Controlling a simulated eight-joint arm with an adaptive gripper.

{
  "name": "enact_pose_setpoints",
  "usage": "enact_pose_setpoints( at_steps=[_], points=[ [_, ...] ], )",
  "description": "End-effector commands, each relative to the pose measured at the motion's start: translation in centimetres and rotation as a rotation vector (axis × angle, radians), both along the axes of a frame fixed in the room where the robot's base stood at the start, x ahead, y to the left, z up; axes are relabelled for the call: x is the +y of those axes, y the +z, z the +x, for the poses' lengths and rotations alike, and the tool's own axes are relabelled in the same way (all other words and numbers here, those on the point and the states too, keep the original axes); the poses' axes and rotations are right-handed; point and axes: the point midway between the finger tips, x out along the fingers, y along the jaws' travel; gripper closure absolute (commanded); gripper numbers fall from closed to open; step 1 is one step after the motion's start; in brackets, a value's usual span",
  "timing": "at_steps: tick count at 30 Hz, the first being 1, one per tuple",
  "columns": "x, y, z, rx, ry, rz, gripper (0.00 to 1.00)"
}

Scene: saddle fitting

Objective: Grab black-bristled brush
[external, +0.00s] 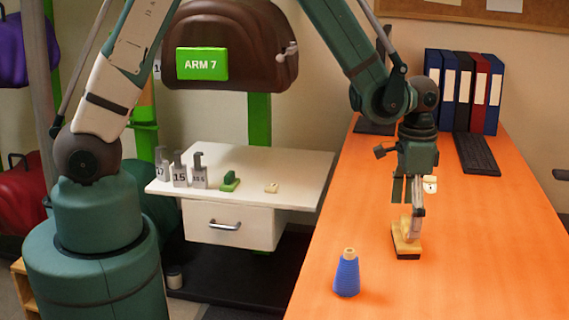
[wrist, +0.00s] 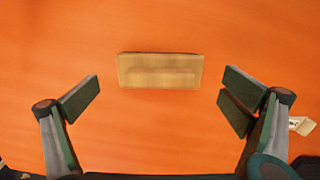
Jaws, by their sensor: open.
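The black-bristled brush (external: 405,236) lies on the orange table, wooden back up, with a dark bristle edge along its bottom. In the wrist view its tan wooden back (wrist: 160,70) lies crosswise, a little ahead of the fingers; its bristles are hidden there. My gripper (external: 412,208) points down right above the brush. In the wrist view my gripper (wrist: 160,95) is open, one finger well to each side of the brush, with nothing between them. I cannot tell whether a fingertip touches the brush in the external view.
A blue cone (external: 346,273) with a tan top stands on the orange table (external: 480,270) at the front left. A small pale object (external: 430,184) is behind my gripper. A keyboard (external: 475,154) and several binders (external: 462,92) stand farther back. The table's right front is clear.

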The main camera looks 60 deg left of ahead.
Motion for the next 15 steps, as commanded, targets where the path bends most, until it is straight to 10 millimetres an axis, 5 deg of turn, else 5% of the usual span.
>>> enact_pose_setpoints(
  at_steps=[6, 15],
  points=[
    [0.0, -2.4, 0.0, 0.0, 0.0, 0.0, 0.0],
    [0.0, -3.0, 0.0, 0.0, 0.0, 0.0, 0.0]
  ],
)
